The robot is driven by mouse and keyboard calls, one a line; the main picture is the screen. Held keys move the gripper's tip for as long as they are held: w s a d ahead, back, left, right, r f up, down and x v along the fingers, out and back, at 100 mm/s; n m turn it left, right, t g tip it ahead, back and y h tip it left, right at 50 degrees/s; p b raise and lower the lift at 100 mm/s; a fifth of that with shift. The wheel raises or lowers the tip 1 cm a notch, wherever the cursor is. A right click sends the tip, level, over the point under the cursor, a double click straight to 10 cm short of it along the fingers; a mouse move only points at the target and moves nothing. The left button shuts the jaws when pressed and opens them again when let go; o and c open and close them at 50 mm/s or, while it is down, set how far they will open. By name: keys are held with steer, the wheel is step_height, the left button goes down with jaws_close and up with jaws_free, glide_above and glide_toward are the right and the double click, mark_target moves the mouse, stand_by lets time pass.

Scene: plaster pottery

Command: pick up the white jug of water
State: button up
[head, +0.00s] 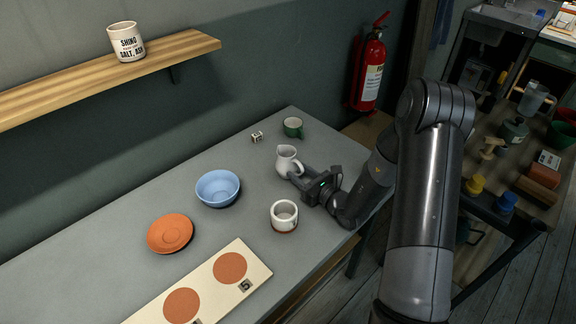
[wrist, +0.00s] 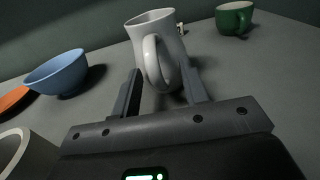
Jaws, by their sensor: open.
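The white jug (head: 287,158) stands upright on the grey table near its right end. In the wrist view the white jug (wrist: 172,42) stands straight ahead, its curved handle facing me. My gripper (head: 298,176) is low over the table at the jug's handle side. Its two fingers (wrist: 160,92) are open, one on each side of the handle in that view. I cannot tell whether either finger touches the jug. The water inside is not visible.
On the table (head: 110,262) are a blue bowl (head: 218,189), an orange plate (head: 170,234), a white cup (head: 284,216), a green mug (head: 293,127), a small die (head: 257,137) and a board with orange discs (head: 252,261). A shelf (head: 180,50) is above.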

mark_target(294, 158)
steer(key=shift+c, duration=0.4)
jaws_close()
steer(key=shift+r, duration=0.2)
stand_by(0.3)
steer(key=shift+r, duration=2)
steer(key=s+d+r, duration=0.3)
steer(key=d+r, duration=0.3)
steer(key=d, duration=0.5)
steer(key=shift+s+r, duration=0.35)
steer(key=shift+s, duration=0.05)
